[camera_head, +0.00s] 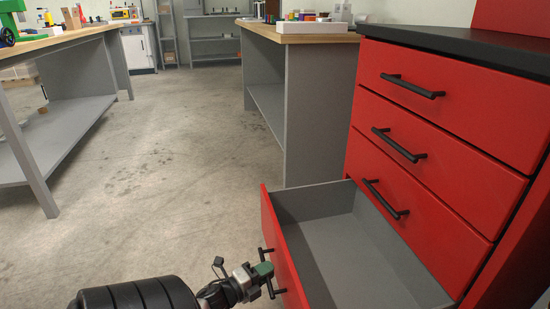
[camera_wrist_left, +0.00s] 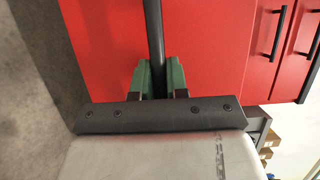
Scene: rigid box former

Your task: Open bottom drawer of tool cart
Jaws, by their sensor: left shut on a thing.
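The red tool cart (camera_head: 440,115) stands at the right with a black top. Its bottom drawer (camera_head: 350,250) is pulled out, and its grey inside is empty where it shows. The three drawers above it are shut. My left gripper (camera_head: 262,270) is at the outer face of the bottom drawer, shut on its black bar handle (camera_head: 268,280). In the left wrist view the green fingers (camera_wrist_left: 160,78) stand on both sides of the dark handle (camera_wrist_left: 154,35), against the red drawer front. My right gripper is not in view.
A grey workbench (camera_head: 310,100) with a wooden top and small items stands just behind the cart. Another workbench (camera_head: 60,110) stands at the left. The concrete floor (camera_head: 160,160) between them is clear. Shelves stand at the back.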

